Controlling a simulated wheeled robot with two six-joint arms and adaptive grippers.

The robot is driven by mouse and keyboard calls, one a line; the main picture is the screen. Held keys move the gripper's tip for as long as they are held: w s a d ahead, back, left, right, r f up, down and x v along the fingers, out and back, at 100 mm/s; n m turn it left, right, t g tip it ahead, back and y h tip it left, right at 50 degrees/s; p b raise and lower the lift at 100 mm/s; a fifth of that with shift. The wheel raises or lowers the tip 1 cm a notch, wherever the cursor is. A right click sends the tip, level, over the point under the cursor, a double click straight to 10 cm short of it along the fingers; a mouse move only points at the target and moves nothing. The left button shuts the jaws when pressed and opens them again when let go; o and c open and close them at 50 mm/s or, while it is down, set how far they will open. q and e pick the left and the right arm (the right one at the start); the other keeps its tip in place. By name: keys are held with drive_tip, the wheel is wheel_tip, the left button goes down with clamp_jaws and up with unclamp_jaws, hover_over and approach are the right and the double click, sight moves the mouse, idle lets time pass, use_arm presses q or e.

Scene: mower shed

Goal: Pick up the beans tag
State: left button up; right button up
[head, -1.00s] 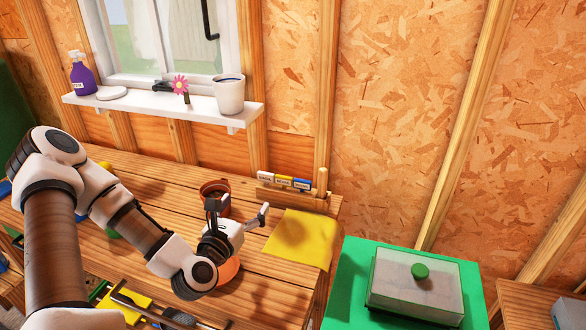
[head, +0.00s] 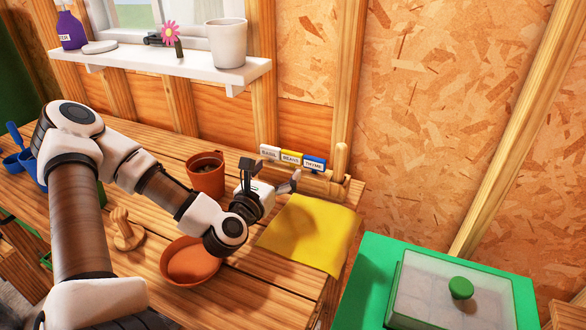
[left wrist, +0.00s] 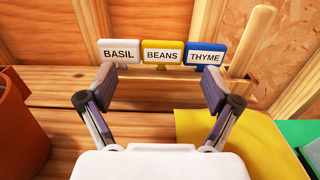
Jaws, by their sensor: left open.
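The yellow beans tag (head: 291,158) stands upright in a wooden holder at the back of the bench, between the white basil tag (head: 270,153) and the blue thyme tag (head: 314,164). In the left wrist view the beans tag (left wrist: 162,53) is in the middle, its label facing me. My left gripper (head: 270,177) is open and empty, in front of the tags and short of them. In the left wrist view its fingers (left wrist: 159,84) are spread wide, with the beans tag beyond and between them. My right gripper is not seen.
A terracotta pot (head: 207,180) stands left of my left gripper. A terracotta saucer (head: 190,266) lies under my forearm. A yellow cloth (head: 312,232) lies to the right. A wooden peg (head: 340,160) rises right of the thyme tag. A windowsill (head: 165,66) juts out above.

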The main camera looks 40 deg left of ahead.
sight(291, 156)
use_arm(q)
drive_tip(key=shift+w, duration=0.25)
drive_tip(key=x, duration=0.5)
drive_tip(key=shift+d, duration=0.15)
drive_tip(key=shift+s, duration=0.1)
drive_tip(key=shift+c, duration=0.7)
drive_tip(key=c, duration=0.7)
